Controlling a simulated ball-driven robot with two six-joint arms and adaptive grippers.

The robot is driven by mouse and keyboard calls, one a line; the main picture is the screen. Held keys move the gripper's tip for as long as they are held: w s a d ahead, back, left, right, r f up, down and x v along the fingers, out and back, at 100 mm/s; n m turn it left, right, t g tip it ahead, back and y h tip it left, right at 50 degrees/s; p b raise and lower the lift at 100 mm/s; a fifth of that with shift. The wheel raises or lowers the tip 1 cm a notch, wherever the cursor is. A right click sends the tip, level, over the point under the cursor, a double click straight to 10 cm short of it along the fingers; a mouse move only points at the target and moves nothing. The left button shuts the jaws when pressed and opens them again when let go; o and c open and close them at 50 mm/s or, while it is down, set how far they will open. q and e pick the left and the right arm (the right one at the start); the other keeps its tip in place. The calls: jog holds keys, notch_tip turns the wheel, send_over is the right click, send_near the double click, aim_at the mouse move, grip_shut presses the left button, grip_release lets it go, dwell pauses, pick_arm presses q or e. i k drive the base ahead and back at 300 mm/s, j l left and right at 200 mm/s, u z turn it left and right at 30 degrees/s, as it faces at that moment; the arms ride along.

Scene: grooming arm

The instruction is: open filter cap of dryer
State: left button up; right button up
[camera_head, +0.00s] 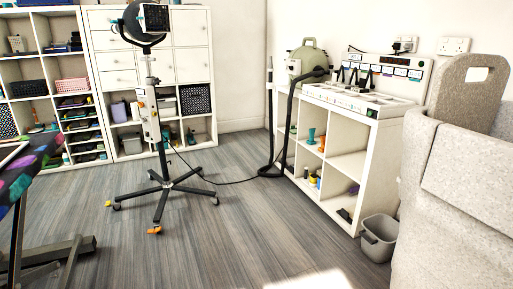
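A stand dryer (152,105) stands on the floor left of centre. It has a pale upright body with small controls, and a dark round head (131,24) partly cut off by the top edge. Its dark legs (161,187) spread out on casters. A grey-green rounded unit with a top handle (308,60) sits at the back of the white shelf unit, near a black hose (283,135). I cannot tell which part of either is a filter cap. Neither of my grippers shows in this view.
The white low shelf unit (349,163) with control panels on top stands right, a grey bin (379,238) beside it. A light grey padded seat (460,190) fills the right edge. A dark cable crosses the floor. The wooden floor (240,235) is mostly clear.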

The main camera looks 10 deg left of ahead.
aim_at(143, 18)
jog(key=i+j+u, duration=0.15)
jog(key=i+u, duration=0.2)
jog(key=i, duration=0.15)
jog(key=i+u, duration=0.3)
jog(key=i, duration=0.25)
